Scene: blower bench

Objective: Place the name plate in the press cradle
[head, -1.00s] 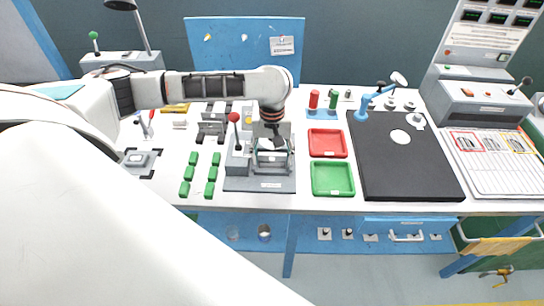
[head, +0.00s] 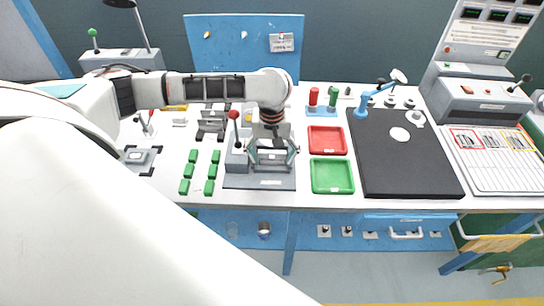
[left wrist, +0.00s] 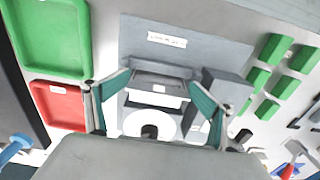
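The press (head: 236,158) stands on a grey base plate (head: 260,183) and has a red-knobbed lever (head: 233,115). My left gripper (head: 272,155) is low over the cradle area of the press, with its fingers spread. In the left wrist view, the teal finger pads stand on either side of a pale grey plate-like piece (left wrist: 155,88) with a small label, and gaps show beside it. This may be the name plate lying in the cradle, but I cannot tell it surely from the cradle. A white round part (left wrist: 135,122) lies beside it. My right gripper is out of view.
Several green blocks (head: 189,171) stand left of the press. The bench's front strip is clear.

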